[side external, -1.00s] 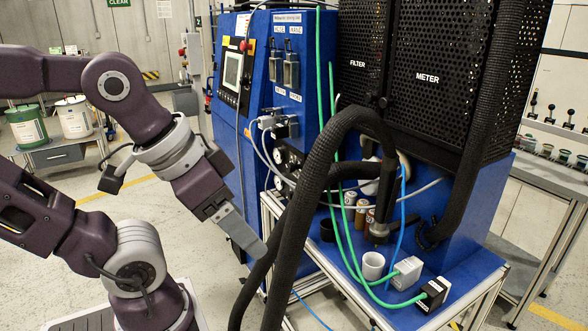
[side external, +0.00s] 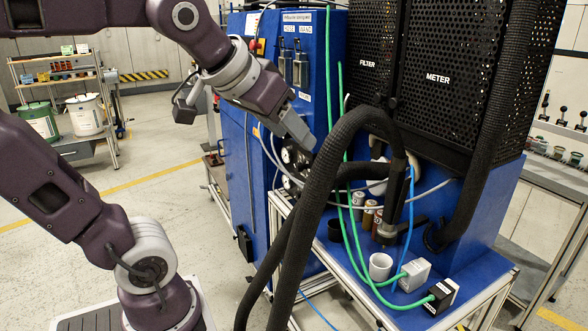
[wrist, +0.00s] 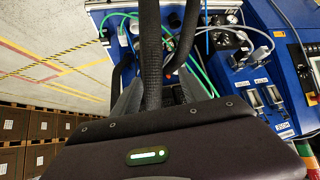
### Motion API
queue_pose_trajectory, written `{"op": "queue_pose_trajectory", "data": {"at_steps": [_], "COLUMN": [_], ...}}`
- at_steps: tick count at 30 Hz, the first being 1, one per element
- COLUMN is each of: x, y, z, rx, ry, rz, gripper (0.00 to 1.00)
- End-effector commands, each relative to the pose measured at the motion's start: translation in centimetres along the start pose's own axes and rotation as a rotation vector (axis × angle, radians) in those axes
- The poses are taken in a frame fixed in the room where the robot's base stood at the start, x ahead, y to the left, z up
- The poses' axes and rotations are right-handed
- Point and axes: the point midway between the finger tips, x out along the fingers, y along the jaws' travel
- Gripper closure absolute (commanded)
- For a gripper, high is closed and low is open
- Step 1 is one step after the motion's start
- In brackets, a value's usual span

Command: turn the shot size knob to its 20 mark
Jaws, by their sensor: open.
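My gripper (side external: 301,136) hangs at the blue cabinet (side external: 318,75), in front of a group of round dark dials (side external: 291,157) low on its front. It points down and to the right and partly covers them. Round dark dials (wrist: 218,40) show right of the fingers on the blue panel. I cannot tell which one is the shot size knob, and its marks are too small to read. No knob shows between the fingers.
Thick black hoses (side external: 322,190) loop up just right of my gripper. Green hoses (side external: 347,190) and thin cables run beside them. A blue bench (side external: 335,262) holds a white cup (side external: 380,266) and small canisters. Open floor lies to the left.

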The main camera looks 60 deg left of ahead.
Motion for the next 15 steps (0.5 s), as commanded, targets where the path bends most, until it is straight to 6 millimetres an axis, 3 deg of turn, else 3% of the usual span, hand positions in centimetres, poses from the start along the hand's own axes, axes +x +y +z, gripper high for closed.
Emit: {"op": "queue_pose_trajectory", "data": {"at_steps": [5, 9, 12, 15], "x": [4.8, 8.7, 12.0, 15.1], "y": [-8.5, -19.0, -25.7, -29.4], "z": [-11.9, -21.4, -24.6, -23.8], "rx": [-0.130, -0.137, -0.055, 0.025], "ry": [0.290, 0.604, 0.784, 0.860], "rz": [-0.192, -0.312, -0.285, -0.167], "gripper": [0.49, 0.49, 0.49, 0.49]}}
